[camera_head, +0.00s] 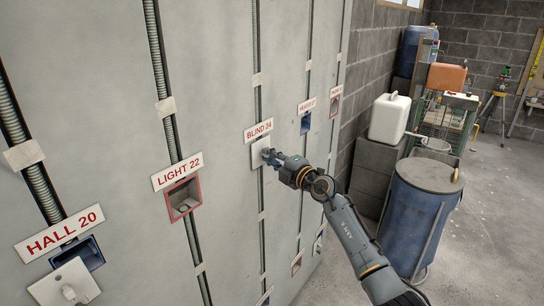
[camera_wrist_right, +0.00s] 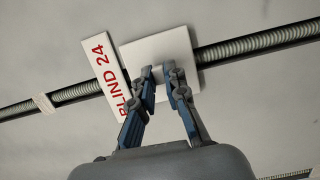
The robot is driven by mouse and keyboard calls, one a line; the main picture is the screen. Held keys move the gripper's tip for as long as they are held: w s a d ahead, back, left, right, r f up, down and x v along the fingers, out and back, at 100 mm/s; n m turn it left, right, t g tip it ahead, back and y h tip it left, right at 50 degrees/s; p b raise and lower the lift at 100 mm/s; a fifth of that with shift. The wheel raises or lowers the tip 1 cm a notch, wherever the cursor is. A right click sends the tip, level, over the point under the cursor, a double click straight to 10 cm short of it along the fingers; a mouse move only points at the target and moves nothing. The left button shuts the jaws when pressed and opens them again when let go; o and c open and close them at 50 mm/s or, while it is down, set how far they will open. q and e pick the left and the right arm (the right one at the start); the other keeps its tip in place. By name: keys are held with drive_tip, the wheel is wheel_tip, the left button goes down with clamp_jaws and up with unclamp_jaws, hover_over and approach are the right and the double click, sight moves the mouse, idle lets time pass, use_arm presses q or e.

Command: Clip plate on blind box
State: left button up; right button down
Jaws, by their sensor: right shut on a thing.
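The BLIND 24 label (camera_head: 258,130) is on the grey wall panel, and a white square plate (camera_head: 257,153) sits just below it. The plate covers the spot of the blind box, so the box itself is hidden. My right gripper (camera_head: 268,156) is shut on the plate's small knob and reaches it from the right. In the right wrist view the plate (camera_wrist_right: 185,44) lies beside the label (camera_wrist_right: 105,75), over the conduit line, with the gripper (camera_wrist_right: 160,76) at its middle. I cannot tell whether the plate is fully seated. My left gripper is not in view.
An open red box (camera_head: 183,198) is under LIGHT 22. An open blue box (camera_head: 78,254) is under HALL 20, with a knobbed white plate (camera_head: 66,284) below it. A blue box (camera_head: 305,123) is farther right. A blue barrel (camera_head: 418,215) stands beyond my right arm.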

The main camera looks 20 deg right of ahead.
drive_tip(key=shift+a+r+p, duration=0.25)
drive_tip(key=shift+r+p, duration=0.2)
drive_tip(key=shift+p, duration=0.05)
idle(0.5)
idle(0.5)
drive_tip(key=c, duration=1.3)
unclamp_jaws()
drive_tip(key=shift+w+a+f, duration=0.1)
drive_tip(key=shift+a, duration=0.1)
drive_tip(key=shift+f, duration=0.1)
drive_tip(key=shift+f, duration=0.1)
drive_tip(key=shift+o, duration=1.4)
drive_tip(key=shift+f, duration=0.1)
drive_tip(key=shift+d, duration=0.15)
drive_tip(key=s+d+p, duration=0.4)
drive_tip(key=s, duration=0.1)
drive_tip(key=shift+s+d, duration=0.25)
drive_tip(key=shift+s, duration=0.05)
